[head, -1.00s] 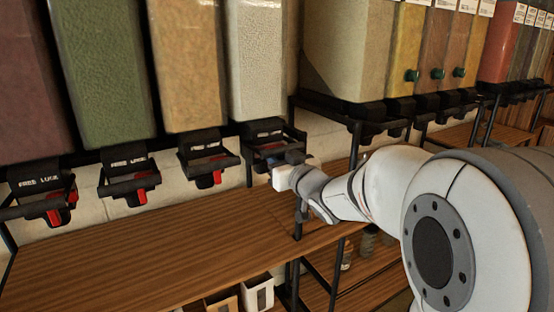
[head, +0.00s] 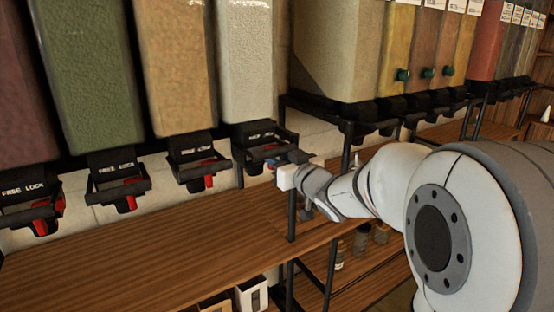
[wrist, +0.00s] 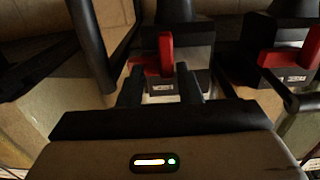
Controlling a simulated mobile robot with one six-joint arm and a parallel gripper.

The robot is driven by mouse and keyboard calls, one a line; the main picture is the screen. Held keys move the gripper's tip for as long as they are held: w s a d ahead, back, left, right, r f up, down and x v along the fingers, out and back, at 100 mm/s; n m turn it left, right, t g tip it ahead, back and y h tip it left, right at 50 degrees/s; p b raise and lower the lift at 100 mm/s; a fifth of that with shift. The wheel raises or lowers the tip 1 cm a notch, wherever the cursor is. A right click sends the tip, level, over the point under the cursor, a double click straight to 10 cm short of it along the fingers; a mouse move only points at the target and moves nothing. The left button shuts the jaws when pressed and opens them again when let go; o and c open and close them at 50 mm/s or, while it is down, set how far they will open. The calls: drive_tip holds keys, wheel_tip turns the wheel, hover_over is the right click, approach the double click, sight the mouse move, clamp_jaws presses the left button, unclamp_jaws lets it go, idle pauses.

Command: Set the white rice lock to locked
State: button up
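The dispenser with pale, whitish contents (head: 245,60), likely the white rice, hangs fourth from the left in the head view. Its black lock fitting (head: 258,134) is below it, with my gripper (head: 276,163) right at its front. In the wrist view a red lever (wrist: 166,48) stands upright on a black lock block with a small white label (wrist: 163,87). My gripper (wrist: 160,76) is open. Its two dark fingers are apart, and the lever lies ahead between their lines. I cannot tell whether a finger touches it. The head view mostly hides this lever behind my gripper.
Similar dispensers with red levers hang to the left, the nearest fitting (head: 198,160) close by. In the wrist view another red lever (wrist: 283,57) is at the right, and black bars flank the fingers. A wooden shelf (head: 170,258) lies below, largely clear.

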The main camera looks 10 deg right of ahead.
drive_tip(key=shift+o, duration=0.2)
drive_tip(key=shift+a, duration=0.1)
drive_tip(key=v, duration=0.8)
drive_tip(key=s+d+f+m+g+h, duration=0.55)
drive_tip(key=s+d+f+h, duration=0.2)
drive_tip(key=f+h, duration=0.2)
drive_tip(key=s+a+f+g+y, duration=0.1)
drive_tip(key=s+a+f+g, duration=0.1)
drive_tip(key=s, duration=0.6)
drive_tip(key=s+a+f+g+y, duration=0.1)
drive_tip(key=s+a+f+g, duration=0.2)
drive_tip(key=s+g, duration=0.3)
drive_tip(key=shift+s+f+n+p, duration=0.35)
drive_tip(key=shift+s+f, duration=0.25)
drive_tip(key=shift+s, duration=0.35)
drive_tip(key=shift+a, duration=0.15)
